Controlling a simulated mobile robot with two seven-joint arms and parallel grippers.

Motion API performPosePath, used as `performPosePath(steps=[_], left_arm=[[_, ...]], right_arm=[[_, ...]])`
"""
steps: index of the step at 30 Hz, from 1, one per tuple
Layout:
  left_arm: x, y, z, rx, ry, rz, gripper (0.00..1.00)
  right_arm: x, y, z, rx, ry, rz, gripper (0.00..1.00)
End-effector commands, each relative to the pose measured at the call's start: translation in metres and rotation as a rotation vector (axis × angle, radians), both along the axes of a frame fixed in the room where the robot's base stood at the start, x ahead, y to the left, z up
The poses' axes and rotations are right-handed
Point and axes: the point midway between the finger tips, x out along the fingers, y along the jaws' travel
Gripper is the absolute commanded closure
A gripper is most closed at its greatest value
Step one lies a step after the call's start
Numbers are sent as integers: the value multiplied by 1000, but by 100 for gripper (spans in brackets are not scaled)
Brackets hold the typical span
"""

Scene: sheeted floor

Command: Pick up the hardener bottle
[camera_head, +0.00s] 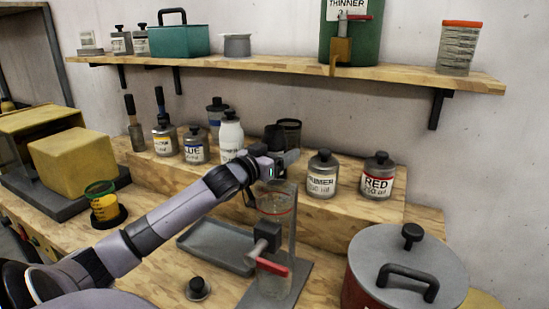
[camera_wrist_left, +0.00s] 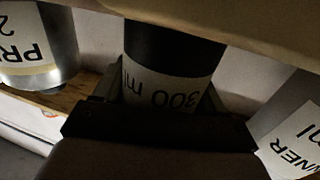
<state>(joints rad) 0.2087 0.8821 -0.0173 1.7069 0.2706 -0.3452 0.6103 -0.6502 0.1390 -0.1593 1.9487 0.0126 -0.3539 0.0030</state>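The dark bottle that I take for the hardener bottle (camera_head: 273,136) stands on the raised wooden step, mostly hidden behind my left gripper (camera_head: 277,165). In the left wrist view, which is upside down, a dark bottle (camera_wrist_left: 172,50) with a white "300 ml" label shows between the fingers of my left gripper (camera_wrist_left: 160,100). The fingers lie along both sides of it; whether they press on it is unclear. The bottle's name is not readable. My right gripper is in neither view.
A white bottle (camera_head: 231,135) stands close left of the gripper and a primer tin (camera_head: 322,175) close right. A red-label tin (camera_head: 378,176) is further right. A clear cup (camera_head: 275,204), a grey tray (camera_head: 217,244) and a lidded pot (camera_head: 406,265) are in front, below.

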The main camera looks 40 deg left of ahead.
Motion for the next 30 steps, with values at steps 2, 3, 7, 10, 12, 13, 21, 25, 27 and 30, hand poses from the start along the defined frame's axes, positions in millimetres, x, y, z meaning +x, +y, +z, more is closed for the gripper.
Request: performPosePath(steps=[2, 3, 7, 10, 12, 13, 21, 25, 27, 30], left_arm=[[0, 0, 0, 0, 0, 0, 75], [0, 0, 2, 0, -5, -1, 79], [0, 0, 2, 0, -5, -1, 79], [0, 0, 6, 1, -6, -1, 79], [0, 0, 13, 3, -9, -1, 79], [0, 0, 17, 4, -11, -2, 79], [0, 0, 71, 4, -11, 0, 79], [0, 0, 90, 4, -9, -1, 79], [0, 0, 97, 2, -8, -1, 79], [0, 0, 102, 2, -7, 0, 79]], right_arm=[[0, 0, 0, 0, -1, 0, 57], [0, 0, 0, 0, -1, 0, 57], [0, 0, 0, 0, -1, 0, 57], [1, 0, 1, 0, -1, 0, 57], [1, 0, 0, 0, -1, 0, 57], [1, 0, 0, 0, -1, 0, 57], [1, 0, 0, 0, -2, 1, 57], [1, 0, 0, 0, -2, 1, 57], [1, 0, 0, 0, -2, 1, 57], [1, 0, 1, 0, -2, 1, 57]])
